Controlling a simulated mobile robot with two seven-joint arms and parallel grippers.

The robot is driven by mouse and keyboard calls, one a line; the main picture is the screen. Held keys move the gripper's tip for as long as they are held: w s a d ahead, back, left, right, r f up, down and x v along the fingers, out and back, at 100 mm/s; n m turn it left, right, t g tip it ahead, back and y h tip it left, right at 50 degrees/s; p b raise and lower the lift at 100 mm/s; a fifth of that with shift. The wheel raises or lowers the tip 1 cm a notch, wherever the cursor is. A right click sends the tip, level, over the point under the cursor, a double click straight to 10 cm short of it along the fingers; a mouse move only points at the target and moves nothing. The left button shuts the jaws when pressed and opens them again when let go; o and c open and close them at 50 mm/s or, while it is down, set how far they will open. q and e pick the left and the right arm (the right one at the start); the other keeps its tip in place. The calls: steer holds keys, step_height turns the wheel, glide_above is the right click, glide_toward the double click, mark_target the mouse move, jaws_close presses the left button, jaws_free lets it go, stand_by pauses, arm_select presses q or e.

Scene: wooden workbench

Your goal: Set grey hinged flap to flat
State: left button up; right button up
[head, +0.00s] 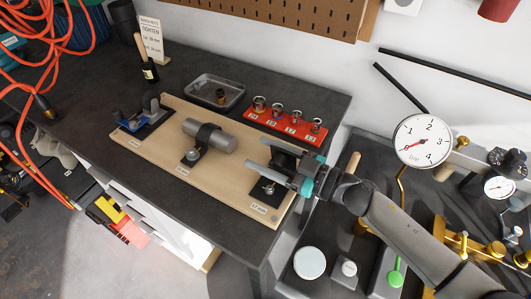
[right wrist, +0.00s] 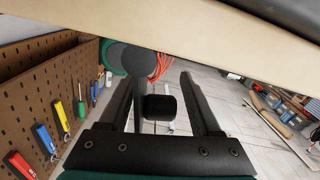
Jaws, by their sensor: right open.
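My right gripper (head: 257,155) is open over the right end of the wooden board (head: 240,195), its two grey fingers pointing left. Beneath it a dark plate (head: 262,187) with a bolt lies on the board, partly covered by the fingers. In the right wrist view my right gripper (right wrist: 158,75) has its fingers apart, with a small black block (right wrist: 160,107) and a dark grey rounded piece with a stem (right wrist: 137,60) showing between them. I cannot single out the grey hinged flap for sure or tell its angle. My left gripper is not in view.
On the board are a grey cylinder (head: 210,136) under a black strap and a blue fixture (head: 145,118). Behind are a metal tray (head: 214,90) and a red socket rack (head: 285,124). A gauge panel (head: 422,140) stands right. The dark bench (head: 130,190) is bare in front.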

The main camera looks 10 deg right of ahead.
steer(key=c, duration=1)
jaws_close()
steer(key=shift+s+a+f, duration=0.1)
steer(key=shift+s+f, duration=0.05)
